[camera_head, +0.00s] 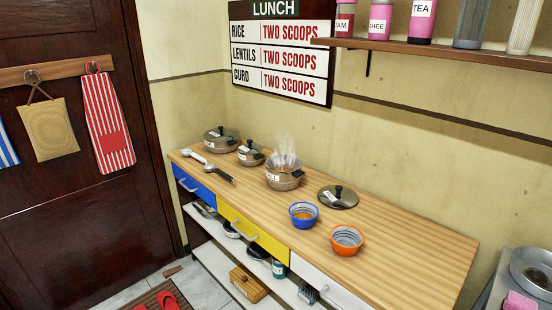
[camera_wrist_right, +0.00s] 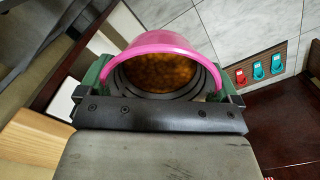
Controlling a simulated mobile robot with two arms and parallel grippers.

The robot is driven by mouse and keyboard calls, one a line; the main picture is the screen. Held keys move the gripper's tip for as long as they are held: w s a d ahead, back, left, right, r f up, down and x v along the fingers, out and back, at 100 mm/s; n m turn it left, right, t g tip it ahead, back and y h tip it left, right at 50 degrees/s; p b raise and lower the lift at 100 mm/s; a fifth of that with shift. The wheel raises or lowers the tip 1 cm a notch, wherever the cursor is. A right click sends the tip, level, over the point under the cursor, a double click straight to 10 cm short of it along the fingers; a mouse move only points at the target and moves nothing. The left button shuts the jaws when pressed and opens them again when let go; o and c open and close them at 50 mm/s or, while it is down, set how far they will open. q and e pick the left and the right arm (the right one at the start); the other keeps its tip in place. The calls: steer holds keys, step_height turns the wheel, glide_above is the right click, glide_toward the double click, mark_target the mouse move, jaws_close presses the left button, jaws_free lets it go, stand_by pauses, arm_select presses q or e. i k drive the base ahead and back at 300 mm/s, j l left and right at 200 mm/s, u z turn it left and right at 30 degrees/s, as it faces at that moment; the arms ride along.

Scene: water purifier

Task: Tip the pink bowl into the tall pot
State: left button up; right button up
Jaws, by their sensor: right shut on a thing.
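The pink bowl (camera_wrist_right: 165,40) is in the right wrist view, filled with orange-brown food. My right gripper (camera_wrist_right: 160,85) is shut on it, with a finger at each side of the bowl. In the head view an open, steaming metal pot (camera_head: 284,180) stands on the wooden counter (camera_head: 390,255), with its lid (camera_head: 338,198) lying to its right. I cannot tell for sure that this is the tall pot. Neither gripper shows in the head view, and the pink bowl does not show there.
A lidded wide pot (camera_head: 220,142) and a smaller lidded pot (camera_head: 251,155) stand to the left of the steaming pot. A blue bowl (camera_head: 303,220) and an orange bowl (camera_head: 346,246) are in front. A ladle (camera_head: 193,156) lies at the left. The counter's right end is clear.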

mark_target(278, 181)
steer(key=i+j, duration=0.85)
steer(key=i, duration=0.2)
